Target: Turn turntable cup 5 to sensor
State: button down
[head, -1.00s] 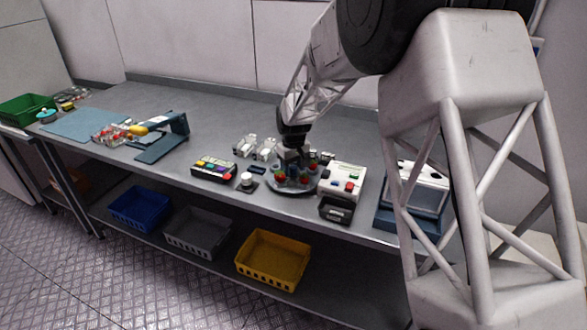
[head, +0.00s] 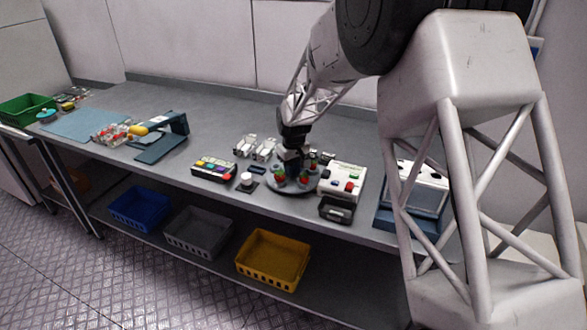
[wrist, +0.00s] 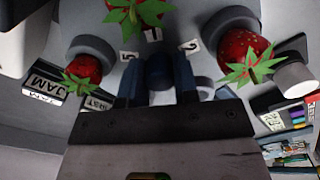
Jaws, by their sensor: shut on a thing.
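The round grey turntable (head: 284,189) stands near the bench's front edge and carries cups with red strawberries. In the wrist view, strawberries sit in grey cups at left (wrist: 83,70), top (wrist: 137,10) and right (wrist: 245,55). Tag 5 (wrist: 129,56) is beside the left cup, tag 1 (wrist: 152,34) beside the top cup and tag 2 (wrist: 188,46) beside the right cup. My gripper (wrist: 160,88) is shut on the dark centre knob (wrist: 160,68). My gripper hides the turntable's near side in the wrist view. I cannot tell which thing is the sensor.
A white box with coloured buttons (head: 341,178) stands close right of the turntable, with a dark tray (head: 336,210) before it. A white-topped knob (head: 246,180) and a coloured-button panel (head: 213,167) stand to the left. White devices (head: 255,148) stand behind.

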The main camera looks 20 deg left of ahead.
jog(key=shift+m, duration=3.6)
jog(key=c, duration=0.9)
grip_release()
jog(key=shift+o, duration=0.2)
jog(key=shift+r, duration=0.1)
jog(key=shift+r, duration=3.85)
jog(key=shift+r, duration=0.1)
notch_tip(320, 180, up, 11)
